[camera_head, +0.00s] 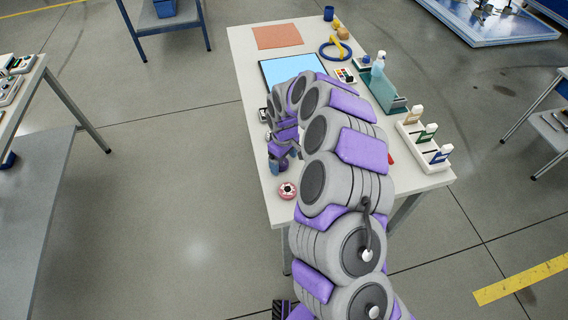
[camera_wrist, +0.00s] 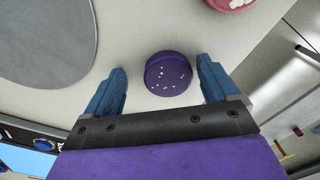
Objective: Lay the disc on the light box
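A purple disc with small white dots (camera_wrist: 168,73) lies on the pale table top (camera_head: 262,192) in the wrist view. My gripper (camera_wrist: 162,82) is open, with one blue finger on each side of this disc and a visible gap to both. In the head view my gripper (camera_head: 283,160) is low over the near left part of the table. The light box (camera_head: 289,66), a glowing pale blue panel in a dark frame, lies farther back, partly hidden by my arm. Its bright face also shows at the wrist view's lower left corner (camera_wrist: 25,162).
A pink round piece (camera_head: 287,190) lies near the table's left edge, close to my gripper. Floor left of the table is clear.

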